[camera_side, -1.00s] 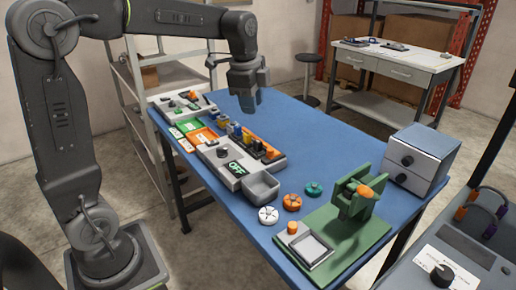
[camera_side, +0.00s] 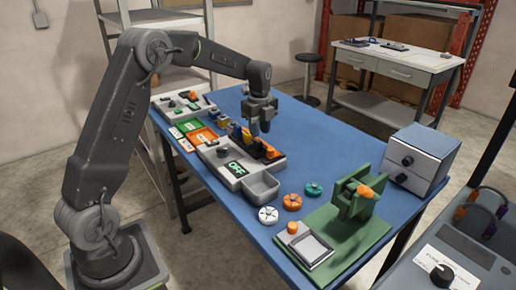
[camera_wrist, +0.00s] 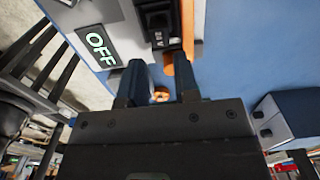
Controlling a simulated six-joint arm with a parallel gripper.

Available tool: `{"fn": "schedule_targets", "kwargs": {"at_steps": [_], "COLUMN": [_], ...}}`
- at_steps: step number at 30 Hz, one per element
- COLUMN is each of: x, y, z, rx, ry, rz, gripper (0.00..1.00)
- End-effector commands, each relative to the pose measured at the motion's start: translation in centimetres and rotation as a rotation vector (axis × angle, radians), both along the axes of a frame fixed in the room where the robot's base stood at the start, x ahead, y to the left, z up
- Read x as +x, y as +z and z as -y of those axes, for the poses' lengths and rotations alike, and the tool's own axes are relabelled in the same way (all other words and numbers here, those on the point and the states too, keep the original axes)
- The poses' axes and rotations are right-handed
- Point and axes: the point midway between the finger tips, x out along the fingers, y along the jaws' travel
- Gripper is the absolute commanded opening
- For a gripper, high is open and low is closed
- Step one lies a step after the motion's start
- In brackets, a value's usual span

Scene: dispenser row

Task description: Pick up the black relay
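The dispenser (camera_side: 232,178) is a pale grey unit with a green "OFF" display (camera_side: 236,168), and it also shows in the wrist view (camera_wrist: 125,12). A row of coloured parts stands along its back. A black part that looks like the black relay (camera_wrist: 158,20) sits in the row, near the top of the wrist view. In the side view my gripper hides part of this row, and I cannot single the relay out there. My gripper (camera_side: 261,132) points down over the row. Its fingers (camera_wrist: 158,70) are apart with nothing held between them.
A grey bin (camera_side: 262,188) adjoins the dispenser's front end. Orange, teal and white round parts lie nearby, beside a green fixture (camera_side: 352,205). A grey drawer box (camera_side: 421,160) stands at the right. The blue table (camera_side: 325,140) is clear behind the row.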

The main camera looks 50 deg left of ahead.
Motion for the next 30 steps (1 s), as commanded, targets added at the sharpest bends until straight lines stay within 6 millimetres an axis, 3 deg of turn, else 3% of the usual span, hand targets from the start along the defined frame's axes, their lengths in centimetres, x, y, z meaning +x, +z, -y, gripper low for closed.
{"fn": "schedule_targets", "kwargs": {"at_steps": [5,15,23,30], "x": [0.0,0.1,0.1,0.1], "y": [-1.1,-5.5,-5.9,-5.8], "z": [0.0,-0.4,-0.4,-0.4], "rx": [0.000,0.000,0.001,0.001], "ry": [0.001,0.001,0.002,0.002], "rz": [-0.001,0.000,0.003,0.003], "gripper": [0.29,0.29,0.29,0.09]}}
